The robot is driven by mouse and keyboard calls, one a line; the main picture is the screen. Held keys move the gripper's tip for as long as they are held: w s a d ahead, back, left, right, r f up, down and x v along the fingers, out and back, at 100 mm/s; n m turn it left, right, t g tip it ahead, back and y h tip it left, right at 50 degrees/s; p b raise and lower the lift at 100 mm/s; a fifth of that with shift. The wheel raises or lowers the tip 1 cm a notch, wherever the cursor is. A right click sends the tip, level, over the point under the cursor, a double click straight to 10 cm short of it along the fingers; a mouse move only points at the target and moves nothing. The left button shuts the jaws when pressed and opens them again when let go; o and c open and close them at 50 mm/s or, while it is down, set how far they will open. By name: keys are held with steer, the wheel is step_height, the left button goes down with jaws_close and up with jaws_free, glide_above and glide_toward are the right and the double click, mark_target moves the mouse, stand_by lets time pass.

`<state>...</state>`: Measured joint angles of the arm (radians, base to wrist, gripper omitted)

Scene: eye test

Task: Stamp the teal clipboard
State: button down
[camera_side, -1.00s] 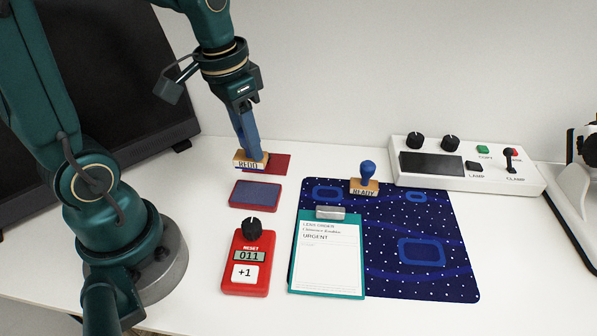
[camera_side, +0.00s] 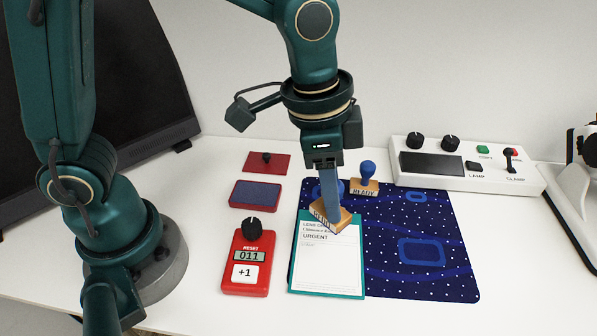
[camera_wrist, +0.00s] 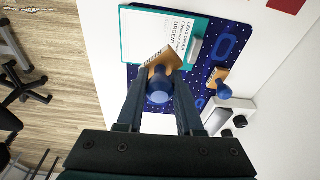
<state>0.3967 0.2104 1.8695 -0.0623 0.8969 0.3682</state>
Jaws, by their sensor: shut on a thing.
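My gripper (camera_side: 328,190) is shut on the blue handle of a wooden stamp (camera_side: 331,219), whose side lettering seems to read REDO. The stamp is at the top part of the teal clipboard (camera_side: 357,220), over the upper edge of its white paper (camera_side: 326,263), turned at an angle. I cannot tell whether it touches the paper. The wrist view shows the stamp (camera_wrist: 163,60) between my fingers (camera_wrist: 163,76), the clipboard (camera_wrist: 125,38) and its metal clip (camera_wrist: 195,48). The paper reads URGENT; no stamp mark shows on its visible part.
A second blue-handled stamp, READY (camera_side: 364,188), stands close right of mine on the dark blue mat (camera_side: 430,225). A control box (camera_side: 465,170) stands behind right.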

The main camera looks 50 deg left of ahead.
steer(key=shift+s+d+f+m, duration=0.25)
steer(key=shift+s+d, duration=0.15)
steer(key=shift+d, duration=0.15)
steer(key=shift+s+d+f+m, duration=0.15)
steer(key=shift+s+d+m, duration=0.15)
steer(key=shift+d, duration=0.2)
glide_above(332, 264)
steer(key=shift+s+a+f, duration=0.1)
steer(key=shift+a+f, duration=0.05)
steer(key=shift+f, duration=1.3)
steer(key=shift+s+a+f, duration=0.1)
steer(key=shift+f, duration=1.35)
steer(key=shift+f, duration=0.6)
steer(key=shift+r, duration=3.55)
steer(key=shift+s, duration=0.1)
